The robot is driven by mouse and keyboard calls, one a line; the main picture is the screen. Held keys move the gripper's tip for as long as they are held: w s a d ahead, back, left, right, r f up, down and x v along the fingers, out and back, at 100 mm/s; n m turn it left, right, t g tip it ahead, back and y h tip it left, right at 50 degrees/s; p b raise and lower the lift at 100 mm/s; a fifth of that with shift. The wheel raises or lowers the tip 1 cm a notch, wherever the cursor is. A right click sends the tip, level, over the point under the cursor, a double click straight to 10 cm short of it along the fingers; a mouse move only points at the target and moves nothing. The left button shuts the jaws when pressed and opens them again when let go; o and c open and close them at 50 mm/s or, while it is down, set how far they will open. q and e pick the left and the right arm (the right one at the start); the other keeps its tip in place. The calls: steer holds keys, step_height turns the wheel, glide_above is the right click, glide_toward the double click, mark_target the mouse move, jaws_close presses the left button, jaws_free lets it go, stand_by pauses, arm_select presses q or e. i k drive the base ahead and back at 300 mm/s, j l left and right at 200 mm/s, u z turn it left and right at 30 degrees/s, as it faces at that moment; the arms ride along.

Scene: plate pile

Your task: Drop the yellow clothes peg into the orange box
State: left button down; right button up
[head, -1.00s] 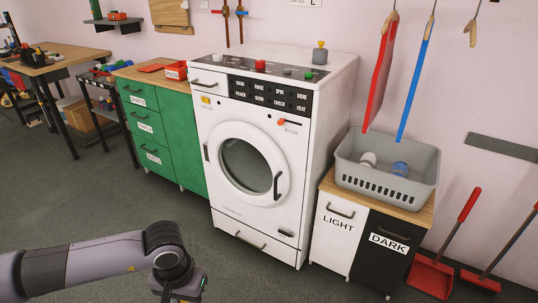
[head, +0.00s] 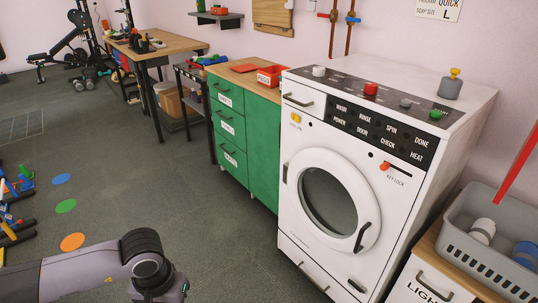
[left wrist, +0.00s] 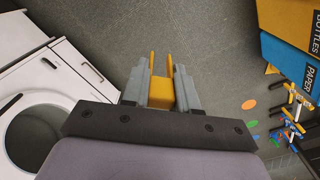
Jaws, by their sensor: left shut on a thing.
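The yellow clothes peg (left wrist: 161,93) is between the fingers of my left gripper (left wrist: 160,82) in the left wrist view. The gripper is shut on it, and two yellow prongs stick out past the fingertips, over grey floor. In the head view my left arm shows at the bottom left, with the fingers and peg out of sight. A small red-orange open box (head: 270,77) with a white label sits on the wooden top of the green cabinet, left of the washing machine. Its inside is barely visible. My right gripper is in neither view.
The white washing machine (head: 330,195) stands beside the green cabinet (head: 243,135). A grey basket (head: 490,245) is at the right. In the left wrist view a yellow-orange bin (left wrist: 291,22) labelled BOTTLES and a blue bin (left wrist: 289,62) stand at top right. Open floor lies left of the cabinet.

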mark_target(270, 85)
steer(key=i+j+u, duration=0.1)
steer(key=i+u, duration=0.65)
steer(key=i+j+z, duration=0.2)
steer(key=i, duration=0.15)
steer(key=i+j+z, duration=0.2)
steer(key=i, duration=0.2)
steer(key=i+j+z, duration=0.15)
steer(key=z, duration=0.25)
steer(key=i+j+z, duration=0.25)
steer(key=z, duration=0.15)
steer(key=i+j+z, duration=0.25)
steer(key=z, duration=0.2)
steer(key=i+j+z, duration=0.1)
steer(key=j+z, duration=0.3)
steer(key=i+j+z, duration=0.1)
steer(key=j+z, duration=0.3)
steer(key=i+j+z, duration=0.1)
steer(key=j+z, duration=0.3)
steer(key=j, duration=0.15)
